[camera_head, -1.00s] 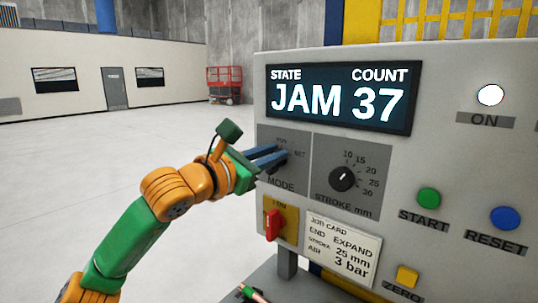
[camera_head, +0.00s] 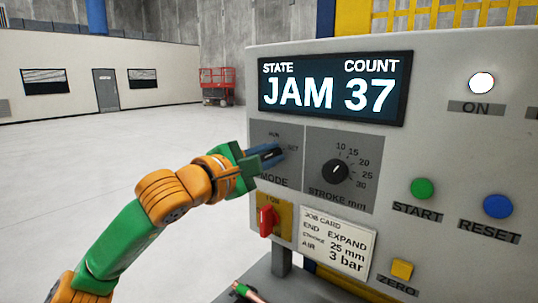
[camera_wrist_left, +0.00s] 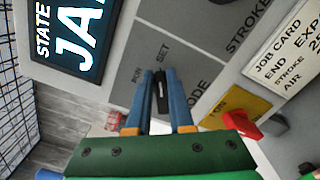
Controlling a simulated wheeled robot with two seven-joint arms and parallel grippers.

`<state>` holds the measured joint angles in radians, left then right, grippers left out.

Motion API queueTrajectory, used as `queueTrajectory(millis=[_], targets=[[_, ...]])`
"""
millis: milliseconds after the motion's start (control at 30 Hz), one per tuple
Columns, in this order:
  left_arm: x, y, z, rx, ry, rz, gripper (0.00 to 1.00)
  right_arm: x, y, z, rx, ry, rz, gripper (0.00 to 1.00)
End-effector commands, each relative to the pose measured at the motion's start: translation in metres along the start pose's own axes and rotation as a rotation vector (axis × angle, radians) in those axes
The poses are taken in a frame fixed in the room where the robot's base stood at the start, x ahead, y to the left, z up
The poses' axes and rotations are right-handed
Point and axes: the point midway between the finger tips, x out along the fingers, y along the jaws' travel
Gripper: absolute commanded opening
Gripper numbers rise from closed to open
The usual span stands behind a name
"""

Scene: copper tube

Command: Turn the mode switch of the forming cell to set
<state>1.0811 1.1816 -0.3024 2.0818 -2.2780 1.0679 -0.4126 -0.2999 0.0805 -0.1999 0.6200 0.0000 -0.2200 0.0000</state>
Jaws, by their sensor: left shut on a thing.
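The mode switch is a small black knob (camera_wrist_left: 162,90) on the grey MODE plate (camera_head: 270,181) at the panel's left. In the left wrist view the two blue fingers of my left gripper (camera_wrist_left: 162,78) are closed on its two sides. The knob lies lengthwise between them, in line with the SET label (camera_wrist_left: 164,52); the RUN label (camera_wrist_left: 138,75) is off to its left. In the head view my left gripper (camera_head: 272,153) reaches the plate from the left and mostly hides the knob. My right gripper is not in view.
The stroke dial (camera_head: 335,171) is right of the MODE plate. A red switch (camera_head: 266,221) and job card (camera_head: 335,241) are below. The display (camera_head: 335,87) above reads JAM 37. START (camera_head: 423,188), RESET (camera_head: 498,206) and ZERO (camera_head: 402,268) buttons are farther right. Open floor lies left.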

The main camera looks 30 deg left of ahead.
Motion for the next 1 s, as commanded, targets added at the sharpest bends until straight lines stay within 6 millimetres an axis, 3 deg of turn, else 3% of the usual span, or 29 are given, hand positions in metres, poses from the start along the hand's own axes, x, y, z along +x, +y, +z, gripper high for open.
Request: queueTrajectory(millis=[533, 567, 667, 1000], targets=[[-0.0002, 0.0004, 0.0002, 0.024, 0.0, 0.003, 0.0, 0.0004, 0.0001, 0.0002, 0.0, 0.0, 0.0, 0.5], [-0.0002, 0.0004, 0.0001, 0.024, 0.0, 0.003, 0.25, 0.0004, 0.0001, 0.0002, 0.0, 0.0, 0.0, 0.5], [-0.0002, 0.0002, 0.0001, 0.023, 0.0, 0.002, 0.5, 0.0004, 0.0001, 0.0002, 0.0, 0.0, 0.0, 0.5], [-0.0073, -0.0022, -0.0021, 0.024, 0.001, 0.004, 0.5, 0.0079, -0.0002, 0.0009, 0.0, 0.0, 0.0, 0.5]])
